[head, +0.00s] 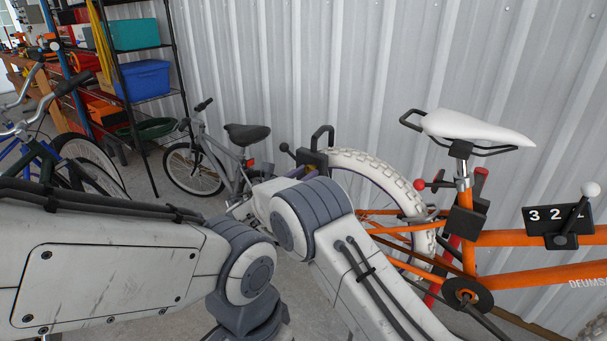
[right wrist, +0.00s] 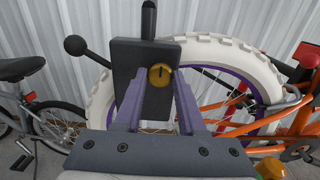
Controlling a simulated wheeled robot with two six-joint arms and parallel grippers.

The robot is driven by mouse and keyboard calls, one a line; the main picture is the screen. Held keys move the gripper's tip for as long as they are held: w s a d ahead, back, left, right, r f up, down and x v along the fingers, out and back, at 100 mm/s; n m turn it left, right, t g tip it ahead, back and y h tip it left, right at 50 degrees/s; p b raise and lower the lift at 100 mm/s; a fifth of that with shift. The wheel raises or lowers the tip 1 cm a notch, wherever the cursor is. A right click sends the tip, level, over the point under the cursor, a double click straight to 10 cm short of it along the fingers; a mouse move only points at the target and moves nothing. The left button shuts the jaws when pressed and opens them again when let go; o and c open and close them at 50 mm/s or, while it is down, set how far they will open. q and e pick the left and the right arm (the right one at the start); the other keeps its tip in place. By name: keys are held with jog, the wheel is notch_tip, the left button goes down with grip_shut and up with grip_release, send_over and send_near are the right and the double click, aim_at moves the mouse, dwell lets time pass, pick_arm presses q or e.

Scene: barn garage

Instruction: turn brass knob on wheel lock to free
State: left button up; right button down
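The wheel lock (right wrist: 126,60) is a dark box with a black shackle on top, set at the white-tyred wheel of the orange bike. A black ball-ended lever sticks out to its left. The round brass knob (right wrist: 160,76) is on its near face, with a dark upright mark on it. My right gripper (right wrist: 157,82) is open, its two purple-grey fingers pointing at the lock, one on each side of the knob. I cannot tell whether they touch it. In the head view the lock (head: 318,158) shows partly behind my arm; the knob is hidden there. My left gripper is not in view.
The orange bike (head: 535,238) with a white saddle (head: 478,127) stands at right against the corrugated wall (head: 310,60). A grey bike (head: 215,155) stands left of the lock. A blue bike and shelves with bins (head: 143,80) are at far left.

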jog(key=shift+f+m+b, duration=0.15)
jog(key=shift+m+b, duration=0.65)
jog(key=shift+b, duration=0.2)
jog(key=shift+m+b, duration=8.3)
jog(key=shift+b, duration=1.9)
jog(key=c, duration=0.5)
grip_release()
